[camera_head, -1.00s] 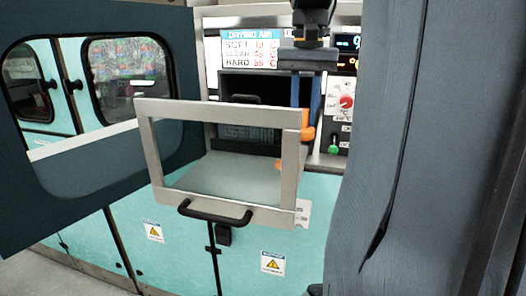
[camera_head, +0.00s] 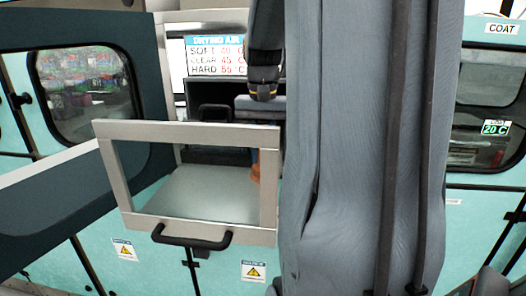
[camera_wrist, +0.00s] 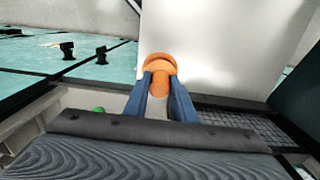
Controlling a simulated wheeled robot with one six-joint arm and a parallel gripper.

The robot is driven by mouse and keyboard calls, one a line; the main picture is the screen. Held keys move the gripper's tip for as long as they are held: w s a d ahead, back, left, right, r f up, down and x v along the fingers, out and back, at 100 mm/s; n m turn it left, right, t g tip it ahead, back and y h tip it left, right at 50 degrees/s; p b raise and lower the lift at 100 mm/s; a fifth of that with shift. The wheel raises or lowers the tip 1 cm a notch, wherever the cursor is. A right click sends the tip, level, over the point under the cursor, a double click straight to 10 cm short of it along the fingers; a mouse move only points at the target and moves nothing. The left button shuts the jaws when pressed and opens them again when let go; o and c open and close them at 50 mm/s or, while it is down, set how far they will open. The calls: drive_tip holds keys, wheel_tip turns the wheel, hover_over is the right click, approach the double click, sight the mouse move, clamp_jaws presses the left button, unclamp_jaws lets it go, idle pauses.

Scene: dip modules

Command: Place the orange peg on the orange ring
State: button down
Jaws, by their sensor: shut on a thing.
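My gripper (camera_wrist: 160,88) has two blue fingers, shut on the orange peg (camera_wrist: 158,67) in the wrist view. The peg has a wide rounded head beyond the fingertips and a narrower stem between them. Below the head is a pale flat surface. In the head view my arm hides most of the gripper. A bit of the orange peg (camera_head: 256,172) shows behind the right side of the silver window frame, in front of the dryer opening. I cannot make out an orange ring in either current view.
The silver-framed window door (camera_head: 268,190) stands open in front of the drying compartment, with a black handle (camera_head: 192,238). A large dark door (camera_head: 40,200) is swung open at the left. A coating unit (camera_head: 500,60) stands at the right. My arm covers the middle right.

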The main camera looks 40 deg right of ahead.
drive_tip(key=shift+f, duration=0.15)
drive_tip(key=shift+f, duration=0.15)
drive_tip(key=c, duration=1.5)
unclamp_jaws()
wheel_tip(320, 180, up, 12)
drive_tip(key=b, duration=0.3)
drive_tip(key=shift+r, duration=0.2)
